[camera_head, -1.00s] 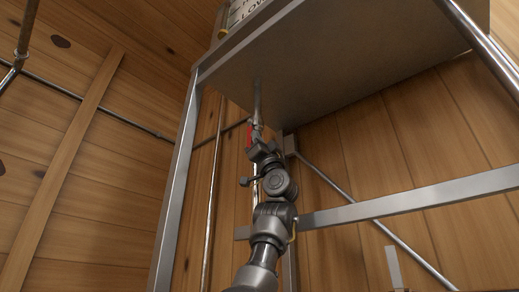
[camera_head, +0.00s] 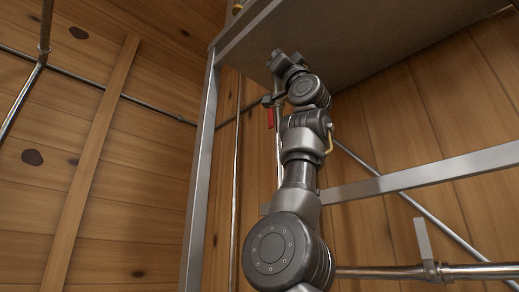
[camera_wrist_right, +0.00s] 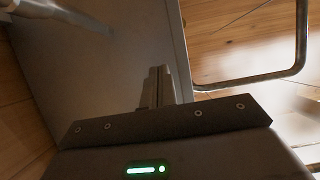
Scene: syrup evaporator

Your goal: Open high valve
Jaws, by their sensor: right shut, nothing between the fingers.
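A red valve handle (camera_head: 270,117) shows in the head view, hanging beside a thin vertical pipe (camera_head: 278,150) under the metal tank (camera_head: 345,50). My right arm covers much of the pipe and the valve body. My right gripper (camera_head: 279,57) is above and slightly right of the red handle, close to the tank's underside. It looks apart from the handle. In the right wrist view its fingers (camera_wrist_right: 157,85) are shut with nothing between them, in front of a grey metal surface (camera_wrist_right: 105,60). The red handle does not show there. My left gripper is not in view.
A metal frame post (camera_head: 200,170) stands left of the arm, and a crossbar (camera_head: 420,178) runs to the right. A horizontal pipe (camera_head: 460,271) lies low at the right. Wooden walls (camera_head: 130,180) enclose the space. A bent metal tube (camera_wrist_right: 300,45) shows in the wrist view.

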